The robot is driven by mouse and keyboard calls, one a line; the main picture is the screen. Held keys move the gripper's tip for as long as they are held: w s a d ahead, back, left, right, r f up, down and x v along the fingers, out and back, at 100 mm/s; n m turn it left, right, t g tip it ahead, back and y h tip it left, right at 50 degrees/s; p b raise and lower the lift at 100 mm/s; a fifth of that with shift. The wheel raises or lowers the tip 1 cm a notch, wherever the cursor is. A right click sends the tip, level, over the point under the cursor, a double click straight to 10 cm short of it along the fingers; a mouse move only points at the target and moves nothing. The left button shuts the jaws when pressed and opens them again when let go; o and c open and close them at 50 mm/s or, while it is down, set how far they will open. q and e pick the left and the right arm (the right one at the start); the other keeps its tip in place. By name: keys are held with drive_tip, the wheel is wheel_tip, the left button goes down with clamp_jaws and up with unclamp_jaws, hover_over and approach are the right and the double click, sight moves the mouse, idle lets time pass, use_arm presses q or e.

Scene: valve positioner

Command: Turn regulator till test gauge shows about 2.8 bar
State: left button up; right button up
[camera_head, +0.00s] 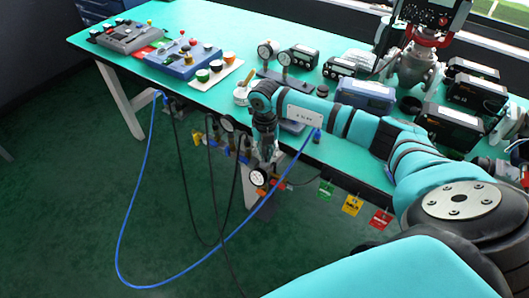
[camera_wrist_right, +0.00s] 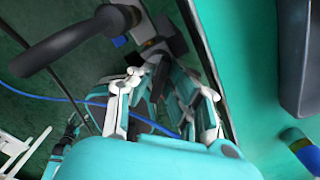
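My right arm reaches across the table from the right. Its gripper (camera_head: 267,148) points down just off the table's front edge, among the parts mounted there. In the right wrist view its two fingers (camera_wrist_right: 160,85) reach toward a dark and silver fitting (camera_wrist_right: 150,40) with a blue part beside it. I cannot tell whether they touch it. The regulator knob cannot be made out, as the gripper covers that spot. My left gripper is out of view.
The teal table (camera_head: 240,30) holds two white gauges (camera_head: 266,50), dark instrument boxes and a blue-grey device (camera_head: 365,95). A blue hose (camera_head: 118,240) loops to the floor beside black cables. Green, yellow and red tags (camera_head: 352,204) hang at the front edge.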

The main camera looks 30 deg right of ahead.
sight(265, 152)
drive_tip(key=shift+o, duration=1.4)
drive_tip(key=shift+r, duration=0.1)
wheel_tip(265, 152, up, 12)
